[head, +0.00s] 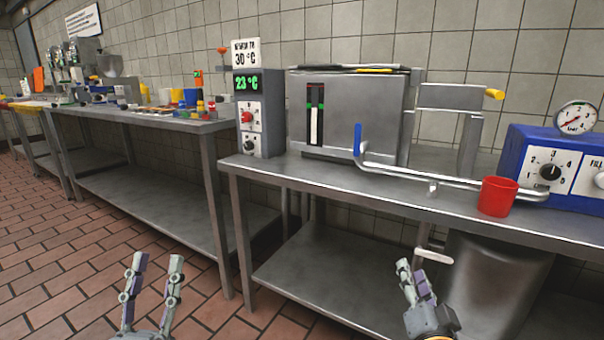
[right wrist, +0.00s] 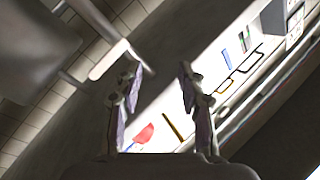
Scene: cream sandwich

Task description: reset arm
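My left gripper (head: 153,285) is at the bottom left of the head view, over the floor in front of the tables. Its two fingers are apart with nothing between them. My right gripper (head: 415,281) is at the bottom right, in front of the right steel table and below its top. The head view shows it edge-on. In the right wrist view its fingers (right wrist: 158,85) are spread with a clear gap and nothing held.
The right steel table (head: 330,180) holds a control box (head: 259,100), a steel tank (head: 350,105), a red cup (head: 497,196) and a blue machine (head: 560,165). A grey bin (head: 490,280) stands below. The left table (head: 140,118) carries many small items. Tiled floor (head: 60,240) is clear.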

